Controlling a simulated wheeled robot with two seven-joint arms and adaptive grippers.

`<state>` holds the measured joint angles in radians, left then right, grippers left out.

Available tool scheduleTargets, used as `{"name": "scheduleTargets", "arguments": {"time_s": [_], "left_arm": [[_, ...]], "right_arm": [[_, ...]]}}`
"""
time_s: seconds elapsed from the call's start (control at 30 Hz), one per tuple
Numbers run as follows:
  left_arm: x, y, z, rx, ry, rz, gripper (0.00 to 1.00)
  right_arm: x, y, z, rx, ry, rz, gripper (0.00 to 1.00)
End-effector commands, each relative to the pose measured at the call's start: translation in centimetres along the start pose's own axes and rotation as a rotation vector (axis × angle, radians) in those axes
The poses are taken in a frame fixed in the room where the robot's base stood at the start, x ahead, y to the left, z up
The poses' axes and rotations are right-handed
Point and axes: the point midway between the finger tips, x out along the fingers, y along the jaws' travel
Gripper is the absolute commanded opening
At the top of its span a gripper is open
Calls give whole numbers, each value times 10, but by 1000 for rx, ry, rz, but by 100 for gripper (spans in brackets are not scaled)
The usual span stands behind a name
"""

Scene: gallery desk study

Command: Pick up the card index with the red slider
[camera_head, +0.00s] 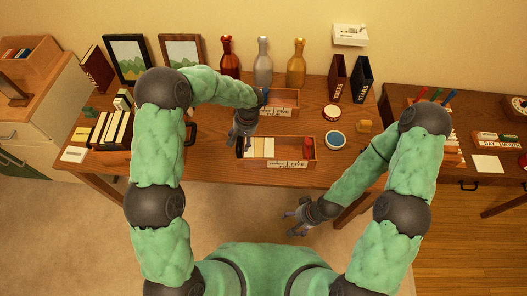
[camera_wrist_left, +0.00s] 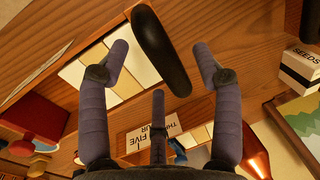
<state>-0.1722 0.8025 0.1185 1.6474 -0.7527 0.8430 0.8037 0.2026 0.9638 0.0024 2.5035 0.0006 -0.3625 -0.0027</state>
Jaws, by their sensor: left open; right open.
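The card index with the red slider is a long wooden tray (camera_head: 313,158) on the front of the desk. It holds pale cards (camera_head: 263,147), and its red slider (camera_head: 308,147) is near the right end. My left gripper (camera_head: 242,146) is over its left end, open and empty. In the left wrist view the fingers (camera_wrist_left: 160,62) spread around a black elongated handle (camera_wrist_left: 160,48), with the cards (camera_wrist_left: 110,75) behind and the red slider (camera_wrist_left: 36,115) at left. Contact cannot be told. My right gripper (camera_head: 298,217) is open and empty, low in front of the desk.
A second card index (camera_head: 295,99) lies just behind, with a blue slider partly hidden by my left arm. Bottles (camera_head: 263,62) stand at the back. A round tin (camera_head: 335,140) is to the right. Books (camera_head: 110,130) and framed pictures (camera_head: 128,58) are at left.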

Motion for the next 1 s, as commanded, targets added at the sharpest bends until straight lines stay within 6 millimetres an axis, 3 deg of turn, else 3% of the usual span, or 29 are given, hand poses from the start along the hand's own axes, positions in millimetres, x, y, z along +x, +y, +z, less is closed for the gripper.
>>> {"name": "scheduleTargets", "arguments": {"time_s": [0.2,0.43,0.67,1.0], "left_arm": [[28,0,0,-1,-2,0,65],[29,0,0,-1,0,0,65],[29,0,0,-1,0,0,0],[27,0,-1,-1,2,1,0]], "right_arm": [[4,1,0,0,0,0,79],[4,1,0,0,0,0,79],[4,1,0,0,0,0,79],[4,1,0,0,0,0,79]]}}
